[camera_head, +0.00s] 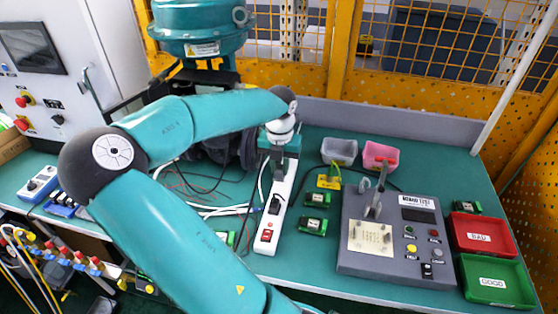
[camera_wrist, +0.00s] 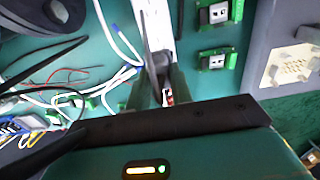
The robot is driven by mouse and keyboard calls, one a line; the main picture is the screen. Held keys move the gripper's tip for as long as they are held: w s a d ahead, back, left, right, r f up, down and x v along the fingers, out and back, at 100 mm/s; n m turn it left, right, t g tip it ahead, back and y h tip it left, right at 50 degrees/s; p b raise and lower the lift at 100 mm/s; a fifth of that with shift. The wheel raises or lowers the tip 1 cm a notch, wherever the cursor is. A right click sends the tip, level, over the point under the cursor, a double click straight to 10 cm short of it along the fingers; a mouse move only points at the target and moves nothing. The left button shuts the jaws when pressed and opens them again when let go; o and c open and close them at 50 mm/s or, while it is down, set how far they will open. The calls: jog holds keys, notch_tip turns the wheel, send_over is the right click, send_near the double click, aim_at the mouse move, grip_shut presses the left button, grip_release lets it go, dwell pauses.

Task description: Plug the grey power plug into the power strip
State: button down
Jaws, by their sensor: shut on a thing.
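The white power strip (camera_head: 283,217) lies lengthwise on the green bench, with a red switch (camera_head: 266,236) at its near end. A black plug (camera_head: 275,204) sits on it near the switch. My gripper (camera_head: 279,168) is over the far part of the strip, pointing down. In the wrist view my gripper (camera_wrist: 160,88) is shut on the grey plug (camera_wrist: 160,62), between its two green fingers. The strip (camera_wrist: 158,22) shows behind the plug there. My fingers hide the plug's lower end, so I cannot tell whether it touches the strip's sockets.
White cables (camera_head: 215,210) lie left of the strip. Small green modules (camera_head: 314,225) and a grey test box (camera_head: 385,260) stand to the right. Grey (camera_head: 340,150) and pink (camera_head: 380,154) bins are behind; red (camera_head: 483,253) and green (camera_head: 512,293) trays are at far right.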

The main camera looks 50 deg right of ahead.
jog(key=shift+w+d+f, duration=0.2)
jog(key=shift+f, duration=0.4)
jog(key=shift+s+a+f, duration=0.2)
jog(key=shift+f, duration=0.45)
jog(key=shift+w+f, duration=0.15)
jog(key=shift+f, duration=2.15)
jog(key=shift+f, duration=0.6)
jog(key=c, duration=0.8)
grip_release()
jog(key=shift+c, duration=0.2)
jog(key=shift+r, duration=0.15)
jog(key=shift+r, duration=3.4)
